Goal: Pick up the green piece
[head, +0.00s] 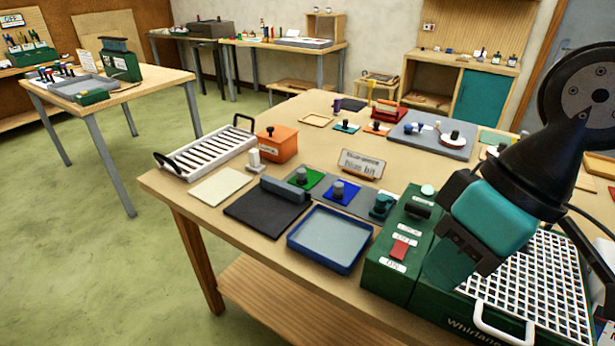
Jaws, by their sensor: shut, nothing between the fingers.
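The green piece (313,182) is a small flat bright green plate with a darker round knob on top. It lies flat on the front part of the workbench, between a dark grey block and a blue piece (347,197) with a similar knob. My gripper (447,284), teal and black, hangs at the right over the green machine, well to the right of the green piece and apart from it. It is shut and empty. Its fingertips are hard to make out against the machine.
A green machine (393,255) with a red switch and white grid (535,285) stands under my arm. Near the green piece are a black mat (255,217), a blue-rimmed tray (322,268), an orange box (277,145), a sign (361,164) and a teal knobbed item (382,206).

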